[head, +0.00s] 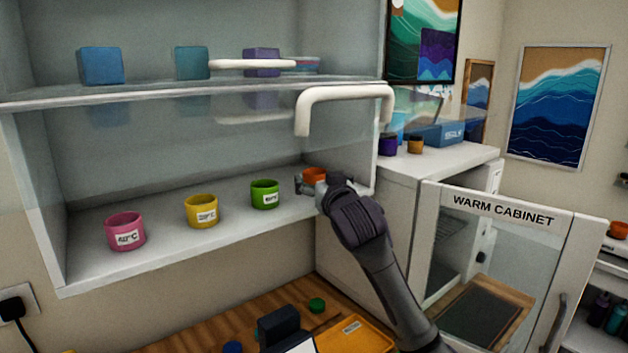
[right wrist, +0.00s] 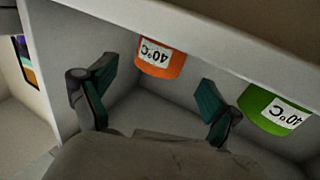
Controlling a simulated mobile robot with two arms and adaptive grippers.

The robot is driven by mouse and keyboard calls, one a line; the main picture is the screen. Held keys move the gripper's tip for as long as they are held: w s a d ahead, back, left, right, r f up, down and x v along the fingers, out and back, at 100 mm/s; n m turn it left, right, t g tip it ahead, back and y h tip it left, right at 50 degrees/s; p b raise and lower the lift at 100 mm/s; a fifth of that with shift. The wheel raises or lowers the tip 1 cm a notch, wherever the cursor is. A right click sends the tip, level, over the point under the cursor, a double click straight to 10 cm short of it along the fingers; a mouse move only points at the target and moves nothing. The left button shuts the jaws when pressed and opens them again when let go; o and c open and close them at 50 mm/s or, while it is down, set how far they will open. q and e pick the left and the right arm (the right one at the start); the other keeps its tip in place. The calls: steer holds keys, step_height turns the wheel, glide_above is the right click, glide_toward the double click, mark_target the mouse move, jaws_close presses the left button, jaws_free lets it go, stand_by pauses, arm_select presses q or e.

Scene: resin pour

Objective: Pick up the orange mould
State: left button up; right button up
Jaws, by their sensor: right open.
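The orange mould (head: 314,173) stands at the right end of the lower shelf of the wall cabinet, partly hidden behind my right gripper (head: 314,187). In the right wrist view, which is upside down, the orange mould (right wrist: 160,58) with its 40°C label lies ahead, between the lines of the two spread fingers. My right gripper (right wrist: 160,88) is open and empty there, with a gap seeming to remain before the mould. My left gripper is not in view.
Green (head: 265,194), yellow (head: 202,211) and pink (head: 125,231) moulds stand in a row to the left. The cabinet's side wall is close on the right. A raised glass front with a white handle (head: 345,95) hangs above. The warm cabinet (head: 503,212) stands right.

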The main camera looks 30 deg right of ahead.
mark_target(319, 177)
steer(key=p+x, duration=0.2)
steer(key=x, duration=0.2)
steer(key=shift+w+d, duration=0.2)
steer(key=shift+w+f+p, duration=0.1)
steer(key=shift+w+p, duration=0.1)
steer(key=shift+p, duration=0.1)
steer(key=shift+c, duration=0.4)
steer(key=c, duration=0.3)
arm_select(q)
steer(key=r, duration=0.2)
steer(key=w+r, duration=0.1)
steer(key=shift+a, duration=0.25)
arm_select(e)
steer(key=c, duration=0.9)
